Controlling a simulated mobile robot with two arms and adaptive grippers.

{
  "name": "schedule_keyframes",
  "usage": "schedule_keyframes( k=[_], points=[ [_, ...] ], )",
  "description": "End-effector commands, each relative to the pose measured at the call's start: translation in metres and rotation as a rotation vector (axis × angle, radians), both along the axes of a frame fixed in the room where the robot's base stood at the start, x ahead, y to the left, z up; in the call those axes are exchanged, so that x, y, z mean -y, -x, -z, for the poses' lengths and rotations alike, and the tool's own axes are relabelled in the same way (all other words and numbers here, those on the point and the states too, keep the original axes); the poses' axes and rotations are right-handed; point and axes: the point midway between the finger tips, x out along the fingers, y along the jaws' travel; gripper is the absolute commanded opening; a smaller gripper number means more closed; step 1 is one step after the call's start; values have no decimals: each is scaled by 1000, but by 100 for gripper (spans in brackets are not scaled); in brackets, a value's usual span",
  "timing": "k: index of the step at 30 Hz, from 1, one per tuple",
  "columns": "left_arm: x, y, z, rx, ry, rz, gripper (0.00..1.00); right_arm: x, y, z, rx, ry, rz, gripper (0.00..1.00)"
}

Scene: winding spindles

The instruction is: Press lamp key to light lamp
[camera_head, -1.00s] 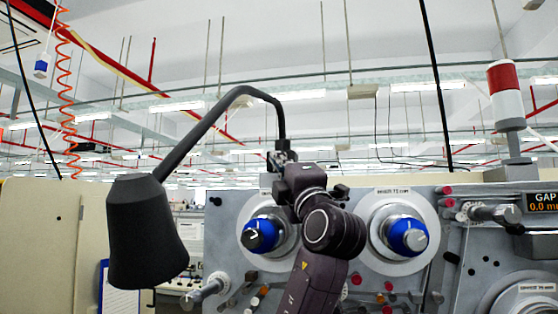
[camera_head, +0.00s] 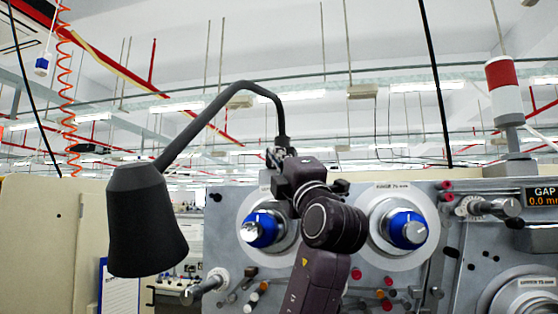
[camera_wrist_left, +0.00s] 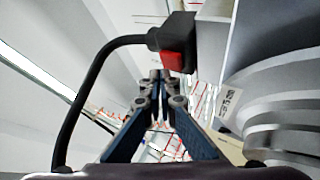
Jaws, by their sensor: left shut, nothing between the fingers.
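The lamp is black, with a hanging shade (camera_head: 147,222) at the left of the head view and a thin bent arm reaching to the machine's top. No light shows from the shade. In the left wrist view a red lamp key (camera_wrist_left: 172,62) sits on the black lamp base (camera_wrist_left: 176,32), just beyond my left gripper's fingertips (camera_wrist_left: 161,78). The fingers are shut and empty; I cannot tell whether they touch the key. In the head view my left gripper (camera_head: 277,160) is small at the lamp's foot, partly hidden by my arm. My right gripper is not in view.
The grey winding machine (camera_head: 465,240) carries two blue-capped spindles (camera_head: 262,230) (camera_head: 407,230) behind my arm. A red-and-white signal tower (camera_head: 504,90) stands at right. A pale cabinet (camera_head: 40,240) is at left. The air above the lamp is clear.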

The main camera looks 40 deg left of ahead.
Motion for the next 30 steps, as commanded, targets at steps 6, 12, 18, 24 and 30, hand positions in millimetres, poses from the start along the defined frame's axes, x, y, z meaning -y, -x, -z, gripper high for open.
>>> schedule_keyframes(
  k=[6, 12, 18, 24, 30],
  points=[
    [0, 1, -1, 0, 0, -1, 0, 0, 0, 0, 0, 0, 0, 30],
    [5, 8, 1, 4, 1, 2, 0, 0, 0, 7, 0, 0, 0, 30],
    [15, 27, 2, 5, -1, 2, 0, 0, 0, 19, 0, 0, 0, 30],
    [22, 41, 1, 3, 1, 1, 0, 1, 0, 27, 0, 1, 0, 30],
    [24, 45, -1, 0, 0, -1, 0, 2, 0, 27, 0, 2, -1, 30]
  ],
)
